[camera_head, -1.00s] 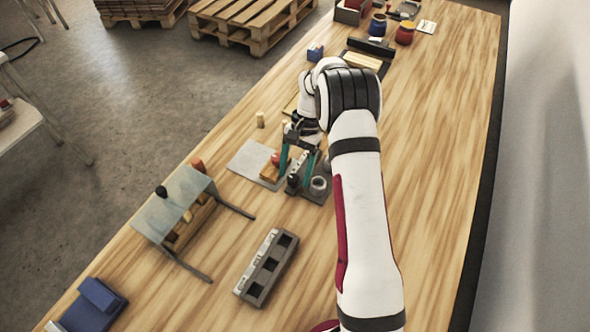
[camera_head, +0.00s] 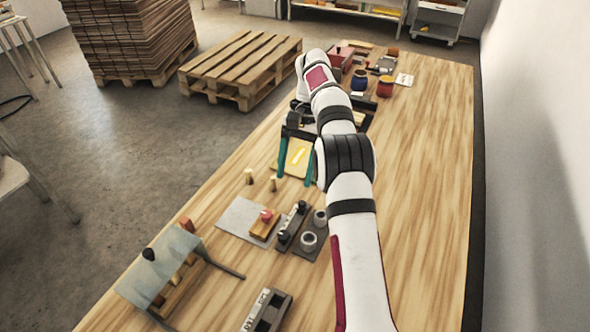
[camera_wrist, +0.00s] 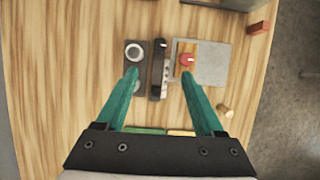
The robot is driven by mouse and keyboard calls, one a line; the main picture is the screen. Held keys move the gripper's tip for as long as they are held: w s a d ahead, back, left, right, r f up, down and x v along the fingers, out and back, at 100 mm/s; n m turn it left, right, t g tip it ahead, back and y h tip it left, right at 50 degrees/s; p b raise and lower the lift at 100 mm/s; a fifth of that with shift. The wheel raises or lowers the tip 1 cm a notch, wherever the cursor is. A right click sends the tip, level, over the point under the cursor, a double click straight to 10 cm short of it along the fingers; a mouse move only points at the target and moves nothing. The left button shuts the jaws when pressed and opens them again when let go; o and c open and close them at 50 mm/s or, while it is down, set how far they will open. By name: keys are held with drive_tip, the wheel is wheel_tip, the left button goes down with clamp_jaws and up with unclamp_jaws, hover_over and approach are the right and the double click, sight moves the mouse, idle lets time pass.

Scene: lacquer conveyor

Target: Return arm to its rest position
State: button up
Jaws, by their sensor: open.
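My gripper (camera_head: 294,182) is open and empty, with two teal fingers pointing down. In the head view it hangs over the table (camera_head: 430,190), beside a yellow panel (camera_head: 296,157). My arm reaches forward along the table and bends down to it. The wrist view also shows the open fingers (camera_wrist: 162,75) from above, with bare wood and small parts beyond their tips. Nothing is between the fingers.
A grey sheet holds a wooden block with a red knob (camera_head: 265,222). Beside it are a dark bar (camera_head: 291,226) and ring-shaped parts (camera_head: 309,241). A grey stand (camera_head: 160,265) and a slotted block (camera_head: 266,311) are nearer. Blue (camera_head: 359,80) and red (camera_head: 385,87) jars stand far back. The table's right side is clear.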

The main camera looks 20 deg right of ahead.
idle(0.4)
drive_tip(key=s+a+r+n+t+h, duration=0.1)
drive_tip(key=s+a+r, duration=0.35)
drive_tip(key=s, duration=0.25)
drive_tip(key=s+a+r+n, duration=0.1)
drive_tip(key=s+a+r, duration=0.2)
drive_tip(key=s+r, duration=0.35)
drive_tip(key=s+a+f+t, duration=0.1)
drive_tip(key=s+a+f, duration=0.1)
drive_tip(key=s, duration=0.8)
drive_tip(key=s+a+f+n+t, duration=0.1)
drive_tip(key=s+f, duration=0.4)
drive_tip(key=s, duration=0.5)
drive_tip(key=shift+s+a+f, duration=0.2)
drive_tip(key=shift+s+a, duration=0.1)
drive_tip(key=shift+a, duration=0.1)
